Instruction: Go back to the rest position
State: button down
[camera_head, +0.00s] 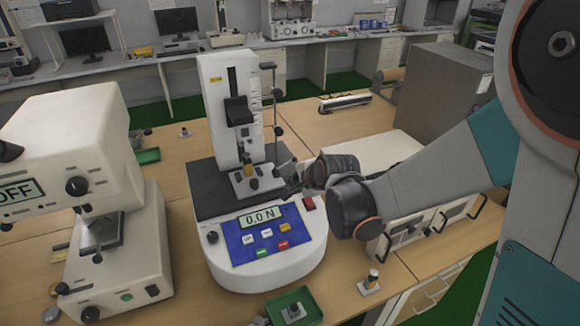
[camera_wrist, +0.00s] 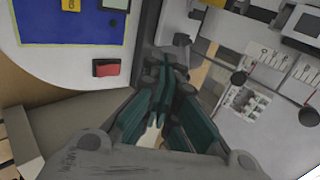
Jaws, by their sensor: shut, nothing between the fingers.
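My gripper (camera_head: 287,185) is in front of the right side of a white force tester (camera_head: 217,110), close to its small central fixture (camera_head: 244,182). In the wrist view, the dark green fingers of my gripper (camera_wrist: 170,72) are together at the tips and hold nothing. My arm reaches in from the right and is bent low over the bench. The head view does not show clearly whether the fingers touch the tester.
The tester's blue panel (camera_head: 266,238) reads 0.0 N, with a red switch (camera_head: 309,203) beside it. A white instrument (camera_head: 110,230) marked OFF stands left. A green tray (camera_head: 293,308) is in front; a grey box (camera_head: 437,92) stands behind my arm.

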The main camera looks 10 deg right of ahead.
jog(key=s+d+r+n+h+b, duration=0.1)
jog(key=s+d+r+n, duration=0.1)
jog(key=s+n, duration=0.3)
jog(key=s+d+r+n+g+b, duration=0.1)
jog(key=s+d+n, duration=0.3)
jog(key=s, duration=0.9)
jog(key=s+d+r+n+g+h+b, duration=0.1)
jog(key=s+d+r+n, duration=0.2)
jog(key=s, duration=0.6)
jog(key=shift+d+r+n+h, duration=0.25)
jog(key=shift+d+n, duration=0.25)
jog(key=shift+n, duration=0.9)
